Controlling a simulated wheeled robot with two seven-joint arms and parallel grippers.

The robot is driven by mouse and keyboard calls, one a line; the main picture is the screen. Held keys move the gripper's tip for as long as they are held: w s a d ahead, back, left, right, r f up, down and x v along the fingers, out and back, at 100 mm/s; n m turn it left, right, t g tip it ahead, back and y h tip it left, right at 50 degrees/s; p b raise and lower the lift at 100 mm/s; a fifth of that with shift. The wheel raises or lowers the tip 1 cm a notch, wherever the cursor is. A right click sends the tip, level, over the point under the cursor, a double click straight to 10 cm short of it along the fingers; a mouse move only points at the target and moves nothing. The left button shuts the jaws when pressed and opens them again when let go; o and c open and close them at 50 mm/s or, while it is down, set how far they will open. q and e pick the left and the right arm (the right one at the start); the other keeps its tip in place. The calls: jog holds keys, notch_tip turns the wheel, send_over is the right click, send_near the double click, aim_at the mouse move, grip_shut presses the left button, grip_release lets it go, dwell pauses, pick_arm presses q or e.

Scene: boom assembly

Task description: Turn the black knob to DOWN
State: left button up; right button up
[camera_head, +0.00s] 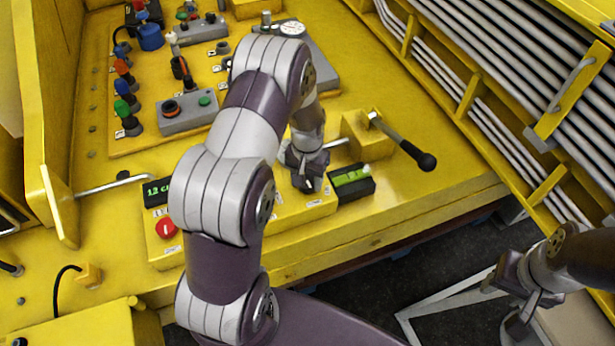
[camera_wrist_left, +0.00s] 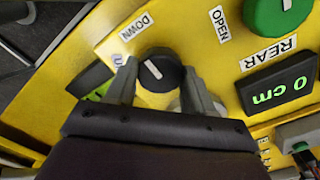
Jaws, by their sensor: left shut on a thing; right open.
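The black knob (camera_wrist_left: 162,70) sits on the yellow panel in the left wrist view. Its white pointer line slants to the upper left. My left gripper (camera_wrist_left: 159,78) is shut on the knob, one finger on each side. In the head view my left gripper (camera_head: 307,172) reaches down to the panel, and the knob is hidden there. My right gripper (camera_head: 514,300) is open and empty at the lower right, away from the panel.
In the left wrist view a green knob (camera_wrist_left: 280,14) with an OPEN label and a display reading 0 cm (camera_wrist_left: 285,88) are at the right.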

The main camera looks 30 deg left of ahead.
aim_at(307, 181)
pick_arm(q)
jog(key=shift+r, duration=0.1)
dwell(0.4)
jog(key=o, duration=1)
jog(key=shift+o, duration=0.2)
jog(key=shift+s, duration=0.1)
jog(key=shift+r, duration=0.2)
notch_tip(307, 181, up, 12)
jog(key=b, duration=0.3)
jog(key=shift+r, duration=0.15)
